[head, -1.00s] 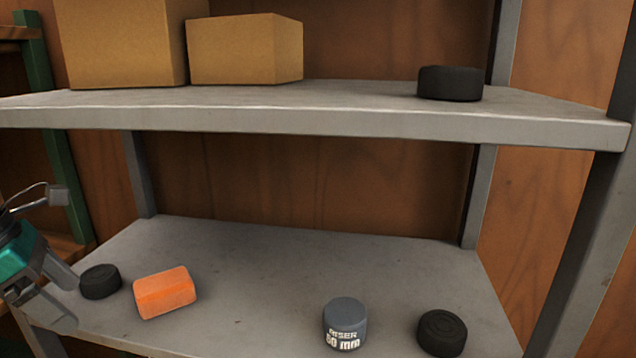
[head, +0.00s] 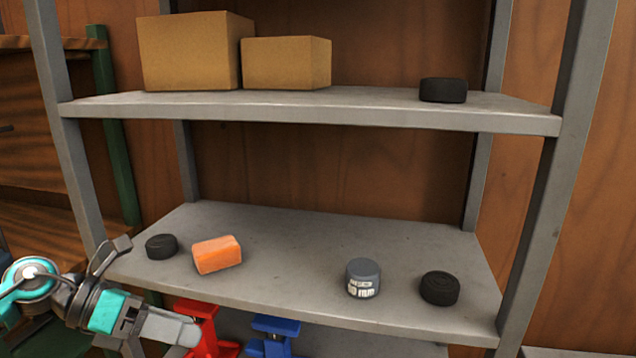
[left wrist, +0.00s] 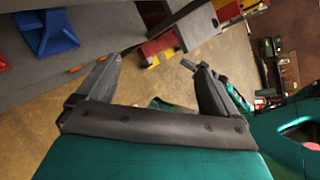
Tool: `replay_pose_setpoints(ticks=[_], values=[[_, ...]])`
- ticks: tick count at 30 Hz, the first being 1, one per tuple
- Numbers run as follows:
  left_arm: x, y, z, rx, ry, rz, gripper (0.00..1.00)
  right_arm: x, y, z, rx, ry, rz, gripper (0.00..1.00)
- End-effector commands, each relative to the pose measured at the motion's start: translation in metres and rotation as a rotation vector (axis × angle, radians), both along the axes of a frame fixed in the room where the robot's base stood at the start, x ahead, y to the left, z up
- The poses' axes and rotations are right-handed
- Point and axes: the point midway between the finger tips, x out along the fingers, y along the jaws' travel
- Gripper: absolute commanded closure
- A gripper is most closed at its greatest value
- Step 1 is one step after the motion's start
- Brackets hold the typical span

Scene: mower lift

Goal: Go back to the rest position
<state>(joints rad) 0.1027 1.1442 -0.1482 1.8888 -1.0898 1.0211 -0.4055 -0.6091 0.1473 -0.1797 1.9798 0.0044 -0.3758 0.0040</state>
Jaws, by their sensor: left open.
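My left gripper (head: 175,330) is at the lower left of the head view, in front of the shelf rack's left side and below the middle shelf's front edge. In the left wrist view its two fingers (left wrist: 150,75) are spread apart with nothing between them. Beyond them are the floor and some red and yellow items, out of contact. My right gripper is in neither view.
Cardboard boxes (head: 190,50) stand above. Red (head: 205,330) and blue stands (head: 273,338) sit below.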

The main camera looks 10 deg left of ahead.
Motion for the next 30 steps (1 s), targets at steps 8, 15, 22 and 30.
replay_pose_setpoints(ticks=[8, 15, 22, 30], values=[[0.012, -0.057, -0.024, -0.900, 0.433, 0.527, 0.07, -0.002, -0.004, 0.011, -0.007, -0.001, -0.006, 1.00], [-0.016, -0.049, -0.127, -1.507, 1.021, 1.195, 0.07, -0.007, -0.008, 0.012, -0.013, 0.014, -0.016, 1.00], [-0.087, -0.073, -0.215, -1.763, 1.491, 1.691, 0.07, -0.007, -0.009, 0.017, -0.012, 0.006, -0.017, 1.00], [-0.108, -0.084, -0.233, -1.799, 1.608, 1.808, 0.07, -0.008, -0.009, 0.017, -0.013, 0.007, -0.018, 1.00]])
